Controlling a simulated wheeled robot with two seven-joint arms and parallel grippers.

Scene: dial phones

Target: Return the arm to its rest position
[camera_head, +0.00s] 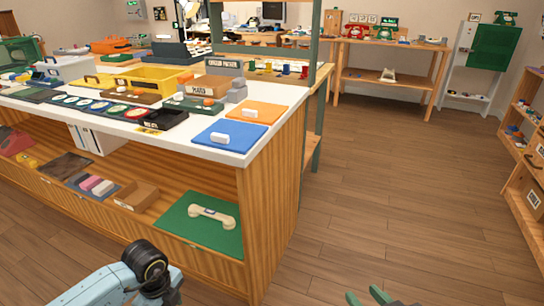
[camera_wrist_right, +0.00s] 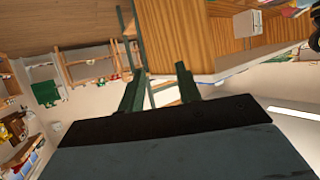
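My right gripper (camera_head: 366,295) shows at the bottom edge of the head view, with only its green fingertips in sight, over the wooden floor. In the right wrist view my right gripper (camera_wrist_right: 160,86) has its two green fingers spread apart with nothing held between them. My left arm (camera_head: 110,285) comes in at the lower left of the head view as light blue links with a black joint. My left gripper is outside both views.
A wooden counter with a white top (camera_head: 246,152) stands left of my right gripper. A cream handset (camera_head: 211,216) lies on a green mat (camera_head: 176,221) on its lower shelf. Wooden shelves (camera_head: 525,160) stand at the right edge. The floor (camera_head: 400,190) between is clear.

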